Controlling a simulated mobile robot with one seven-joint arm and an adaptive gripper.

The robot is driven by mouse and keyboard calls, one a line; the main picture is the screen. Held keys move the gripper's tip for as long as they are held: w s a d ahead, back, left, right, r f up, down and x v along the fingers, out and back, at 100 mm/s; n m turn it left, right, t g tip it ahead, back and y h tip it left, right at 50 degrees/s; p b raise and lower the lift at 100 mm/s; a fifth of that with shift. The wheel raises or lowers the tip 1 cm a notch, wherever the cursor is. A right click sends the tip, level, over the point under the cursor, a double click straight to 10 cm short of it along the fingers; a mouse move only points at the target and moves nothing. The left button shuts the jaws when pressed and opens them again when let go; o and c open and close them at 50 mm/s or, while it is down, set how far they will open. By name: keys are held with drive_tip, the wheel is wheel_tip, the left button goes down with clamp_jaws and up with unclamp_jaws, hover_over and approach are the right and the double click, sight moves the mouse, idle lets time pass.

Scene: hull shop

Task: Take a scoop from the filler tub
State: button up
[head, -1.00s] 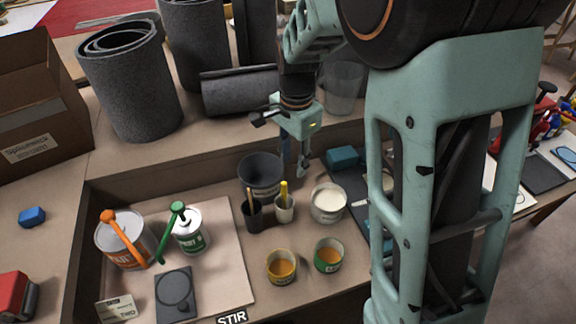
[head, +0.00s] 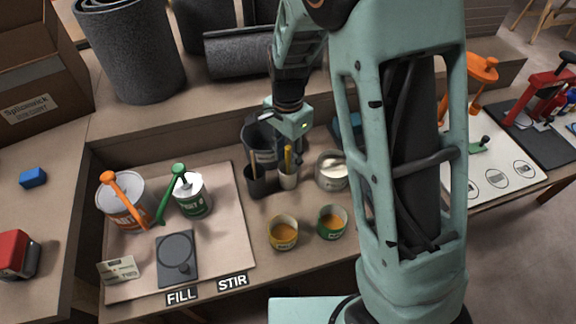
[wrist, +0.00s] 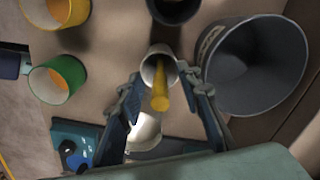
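The filler tub (head: 331,184) is a round tub with a pale, off-white fill, just right of my gripper in the head view. In the wrist view it shows partly between the fingers (wrist: 146,124). A yellow handle (head: 287,158) stands up from a small pale cup (head: 288,181); what is at its lower end is hidden in the cup. My gripper (wrist: 163,92) is open above this cup, with a finger on each side of the yellow handle (wrist: 160,92). No finger is clearly closed on the handle.
A dark cup (head: 257,186) stands left of the pale cup, with a large dark bucket (head: 256,132) behind. Yellow (head: 283,240) and green (head: 331,228) tubs with orange contents stand in front. Paint cans (head: 127,204) and a scale (head: 177,258) are left. Clear board lies between.

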drive_tip(key=shift+f, duration=0.5)
clamp_jaws()
drive_tip(key=shift+r, duration=0.15)
